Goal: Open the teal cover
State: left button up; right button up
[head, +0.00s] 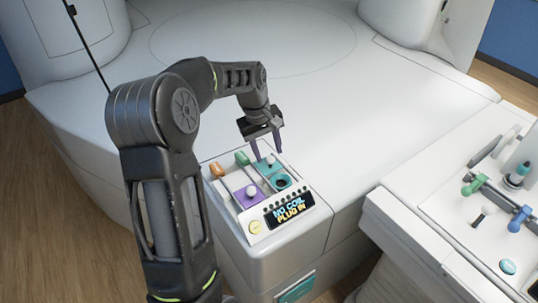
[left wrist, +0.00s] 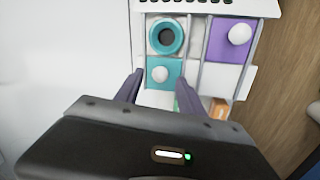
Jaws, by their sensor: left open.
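The teal cover (head: 262,171) is a small square tile with a white round knob, on the control panel's upper right part. It also shows in the left wrist view (left wrist: 151,80), just below a teal ring socket (left wrist: 165,37). My left gripper (head: 268,152) is open, pointing down at the cover. In the left wrist view its two dark fingers stand on either side of the white knob, with nothing held between them. Whether the fingers touch the cover cannot be told. The cover lies flat. My right gripper is not in view.
On the same panel are a purple tile (head: 246,199) with a white knob, an orange handle (head: 217,170), a green handle (head: 242,158) and a display (head: 289,209) reading "NO COIL PLUG IN". A white cart (head: 400,215) with tools stands at right. The white bed surface behind is clear.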

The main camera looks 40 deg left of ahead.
aim_at(264, 169)
pick_arm(q)
jog(key=r, duration=0.3)
jog(key=s+r, duration=0.1)
jog(key=r, duration=0.1)
jog(key=shift+a+r, duration=0.1)
jog(key=shift+a, duration=0.15)
